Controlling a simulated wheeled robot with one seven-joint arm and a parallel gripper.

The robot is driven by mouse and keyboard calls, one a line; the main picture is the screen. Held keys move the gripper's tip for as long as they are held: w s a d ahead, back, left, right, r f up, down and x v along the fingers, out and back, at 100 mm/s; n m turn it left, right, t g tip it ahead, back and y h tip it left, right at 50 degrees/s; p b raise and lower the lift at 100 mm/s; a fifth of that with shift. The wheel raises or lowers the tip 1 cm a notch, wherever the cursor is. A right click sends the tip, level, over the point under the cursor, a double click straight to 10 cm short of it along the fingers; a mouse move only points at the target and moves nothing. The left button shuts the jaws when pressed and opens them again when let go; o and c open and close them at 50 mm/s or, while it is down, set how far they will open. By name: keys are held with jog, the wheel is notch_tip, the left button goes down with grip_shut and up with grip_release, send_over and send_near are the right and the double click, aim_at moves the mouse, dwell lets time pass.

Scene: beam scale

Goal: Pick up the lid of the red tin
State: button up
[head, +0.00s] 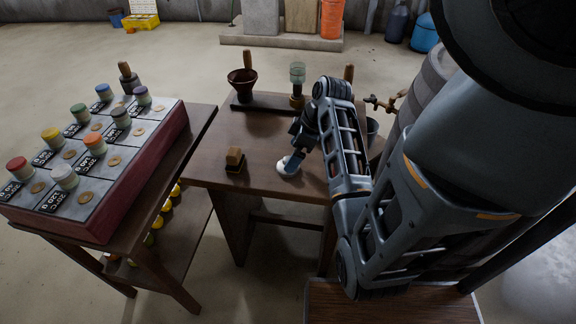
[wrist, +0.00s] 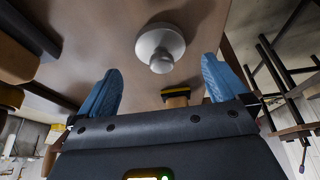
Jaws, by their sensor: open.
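The red tin is a small jar with a red lid (head: 17,163) on top, at the front left corner of the sloped grey display board. My gripper (head: 292,158) is far to the right of it, low over the middle wooden table. The gripper is open, with its two blue fingers apart in the wrist view (wrist: 160,88). A white round piece with a knob (head: 287,167) sits on the table by the fingers. In the wrist view the white piece (wrist: 160,46) shows just beyond the fingertips, not gripped. The red tin is not in the wrist view.
Other tins with coloured lids, such as a yellow lid (head: 51,134) and a white lid (head: 63,171), stand close to the red one. A wooden block (head: 235,158) lies on the middle table (head: 225,130). A dark funnel-shaped cup (head: 242,78) stands behind it.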

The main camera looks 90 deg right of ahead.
jog(key=shift+x, duration=2.25)
jog(key=shift+a, duration=0.1)
jog(key=c, duration=1.1)
jog(key=shift+r, duration=0.1)
